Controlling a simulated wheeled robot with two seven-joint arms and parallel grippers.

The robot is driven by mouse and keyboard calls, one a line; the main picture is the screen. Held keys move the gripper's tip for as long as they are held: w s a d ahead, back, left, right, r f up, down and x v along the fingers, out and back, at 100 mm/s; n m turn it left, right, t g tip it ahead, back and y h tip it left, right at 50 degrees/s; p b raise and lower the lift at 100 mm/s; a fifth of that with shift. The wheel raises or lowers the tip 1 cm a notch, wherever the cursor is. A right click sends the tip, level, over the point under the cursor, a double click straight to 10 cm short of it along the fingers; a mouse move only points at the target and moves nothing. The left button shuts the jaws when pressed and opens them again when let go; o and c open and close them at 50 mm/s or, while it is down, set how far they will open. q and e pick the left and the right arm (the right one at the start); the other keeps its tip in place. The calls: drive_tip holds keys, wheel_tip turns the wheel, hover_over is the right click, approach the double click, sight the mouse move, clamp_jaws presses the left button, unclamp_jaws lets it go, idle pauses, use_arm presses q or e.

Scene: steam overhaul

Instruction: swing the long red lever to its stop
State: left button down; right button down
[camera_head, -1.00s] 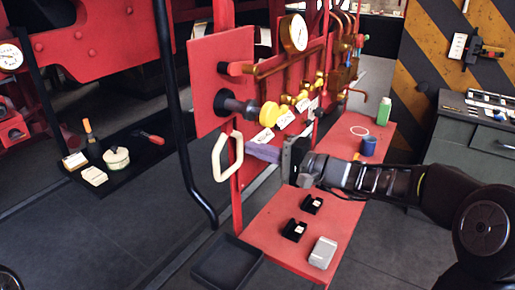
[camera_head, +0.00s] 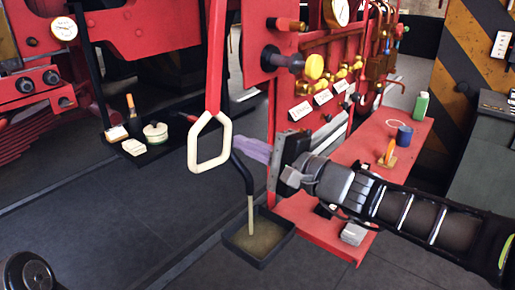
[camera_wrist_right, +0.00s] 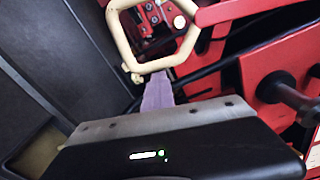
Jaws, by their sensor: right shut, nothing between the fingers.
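The long red lever (camera_head: 216,60) hangs down from the top of the head view and ends in a cream loop handle (camera_head: 193,150). My right gripper (camera_head: 248,148), with purple fingers, is shut and empty, pointing left toward the loop from its right side. A gap shows between fingertips and loop in the head view. In the right wrist view the fingers (camera_wrist_right: 158,92) point at the lower bar of the loop handle (camera_wrist_right: 118,45); whether they touch is unclear there. My left gripper is out of view.
A black bent pipe (camera_head: 240,170) lets a brownish stream fall into a black tray (camera_head: 262,262). A red bench (camera_head: 370,150) carries a green bottle (camera_head: 421,106), a blue cup (camera_head: 404,136) and an orange-handled tool. Yellow valve knobs and gauges stand behind my right arm.

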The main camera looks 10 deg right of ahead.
drive_tip(key=shift+n+g+y, duration=0.3)
drive_tip(key=shift+n+y, duration=0.2)
drive_tip(key=shift+n, duration=0.1)
drive_tip(key=s+a, duration=0.2)
drive_tip(key=a, duration=0.1)
drive_tip(key=s+a, duration=0.1)
drive_tip(key=shift+s+a+r, duration=0.25)
drive_tip(key=shift+s+r, duration=0.1)
drive_tip(key=shift+r, duration=0.05)
drive_tip(key=shift+w+a, duration=0.1)
drive_tip(key=shift+a, duration=0.2)
drive_tip(key=shift+w+d+f, duration=0.2)
drive_tip(key=shift+w+d, duration=0.1)
drive_tip(key=shift+d, duration=0.35)
drive_tip(key=v, duration=0.7)
drive_tip(key=shift+s+b, duration=0.35)
drive_tip(key=shift+b, duration=0.05)
drive_tip(key=shift+a, duration=0.15)
